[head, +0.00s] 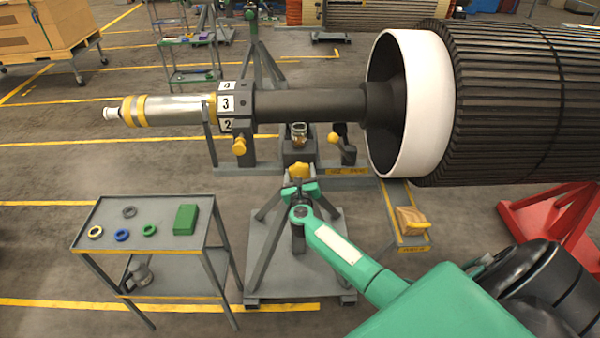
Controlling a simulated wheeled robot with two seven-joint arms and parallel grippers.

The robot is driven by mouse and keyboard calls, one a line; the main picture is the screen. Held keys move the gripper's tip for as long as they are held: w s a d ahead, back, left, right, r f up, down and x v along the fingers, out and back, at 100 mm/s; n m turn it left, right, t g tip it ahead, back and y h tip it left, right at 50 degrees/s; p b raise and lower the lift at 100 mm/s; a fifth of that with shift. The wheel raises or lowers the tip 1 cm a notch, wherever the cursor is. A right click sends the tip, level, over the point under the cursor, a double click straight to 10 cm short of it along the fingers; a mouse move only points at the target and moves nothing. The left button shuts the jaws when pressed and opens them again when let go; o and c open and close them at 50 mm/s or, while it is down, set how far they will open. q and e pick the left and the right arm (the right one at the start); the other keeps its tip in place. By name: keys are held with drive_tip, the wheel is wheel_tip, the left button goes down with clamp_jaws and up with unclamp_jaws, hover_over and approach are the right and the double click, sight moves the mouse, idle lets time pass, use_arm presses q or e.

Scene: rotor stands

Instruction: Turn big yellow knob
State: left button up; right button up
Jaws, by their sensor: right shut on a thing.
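The big yellow knob (299,170) is near the middle of the head view, at the top of a grey stand (262,225) below the rotor shaft. My right gripper (300,187) reaches in from the lower right on its green arm and is shut on the yellow knob. The gripper's fingers cover the knob's near, lower part. My left gripper is out of view.
The rotor (520,95) with its white ring (430,100) and shaft (310,106) lies above the gripper. A smaller yellow knob (239,146) and a yellow ball handle (334,138) are close by. A grey table (100,237) with rings and a green block (186,219) stands at left.

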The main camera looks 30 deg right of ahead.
drive_tip(key=n+p, duration=0.2)
drive_tip(key=n, duration=0.1)
drive_tip(key=shift+r, duration=0.15)
drive_tip(key=n+p, duration=0.2)
drive_tip(key=n, duration=0.1)
drive_tip(key=shift+a+n, duration=0.1)
drive_tip(key=shift+n, duration=0.3)
drive_tip(key=n+p, duration=0.1)
drive_tip(key=n, duration=0.2)
drive_tip(key=shift+n+p, duration=0.35)
drive_tip(key=shift+n, duration=0.05)
drive_tip(key=n+p, duration=0.1)
drive_tip(key=n, duration=0.2)
drive_tip(key=shift+n+p, duration=0.3)
drive_tip(key=n+p, duration=0.2)
drive_tip(key=n, duration=0.6)
drive_tip(key=n+p, duration=0.1)
drive_tip(key=n, duration=0.2)
drive_tip(key=shift+f+n+p, duration=0.3)
drive_tip(key=shift+p, duration=0.05)
drive_tip(key=o, duration=1)
